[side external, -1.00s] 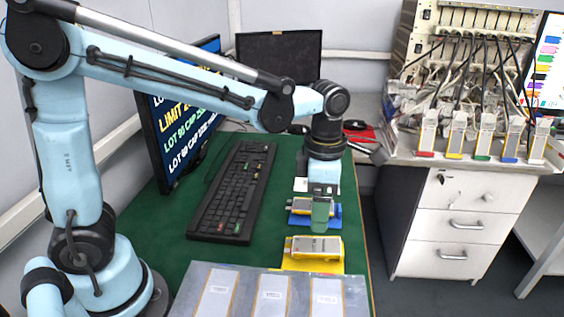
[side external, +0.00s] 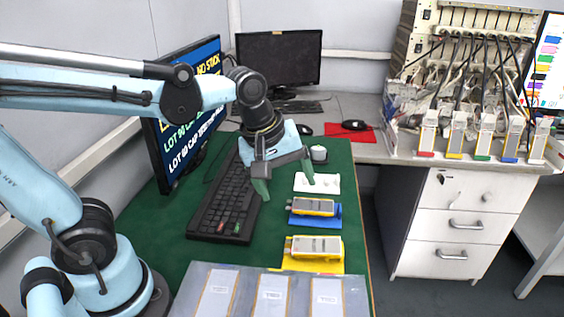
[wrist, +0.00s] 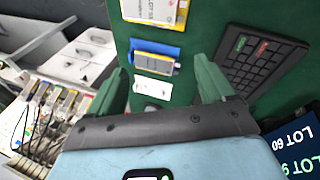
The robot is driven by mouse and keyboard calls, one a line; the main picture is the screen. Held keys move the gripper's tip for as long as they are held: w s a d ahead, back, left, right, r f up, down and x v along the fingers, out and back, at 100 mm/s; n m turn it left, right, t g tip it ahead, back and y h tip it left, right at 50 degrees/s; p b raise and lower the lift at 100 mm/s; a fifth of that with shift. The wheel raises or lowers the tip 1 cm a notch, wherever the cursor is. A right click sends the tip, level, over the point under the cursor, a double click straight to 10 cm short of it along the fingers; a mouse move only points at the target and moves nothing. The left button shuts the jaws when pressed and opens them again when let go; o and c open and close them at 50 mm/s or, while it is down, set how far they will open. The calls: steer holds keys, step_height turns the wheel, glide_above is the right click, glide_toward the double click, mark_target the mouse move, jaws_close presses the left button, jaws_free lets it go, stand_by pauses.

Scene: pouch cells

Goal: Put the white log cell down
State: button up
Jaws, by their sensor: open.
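My gripper (side external: 285,182) is open and empty, with green fingers spread above the table beside the keyboard. It also shows open in the wrist view (wrist: 161,66). A grey and yellow cell (side external: 311,206) lies on a blue mat (side external: 329,222); this cell also shows in the wrist view (wrist: 152,63). A similar cell (side external: 314,245) lies on a yellow mat (side external: 300,266). A white mat (side external: 325,188) behind the blue one bears no cell, only small pale marks. I cannot tell which cell is the white log one.
A black keyboard (side external: 225,200) lies left of the mats, below a tilted monitor (side external: 185,115). A small round grey object (side external: 319,153) stands behind the white mat. A grey panel (side external: 250,283) with white labelled rectangles lies in front. Several cells stand in a rack (side external: 455,135) at right.

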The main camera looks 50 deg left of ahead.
steer(key=s+a+m+t, duration=0.1)
steer(key=m, duration=0.3)
steer(key=s+a+f+m+t, duration=0.1)
steer(key=m, duration=0.3)
steer(key=s+a+m+t, duration=0.1)
steer(key=m, duration=0.3)
steer(key=shift+a+f, duration=0.25)
stand_by(0.6)
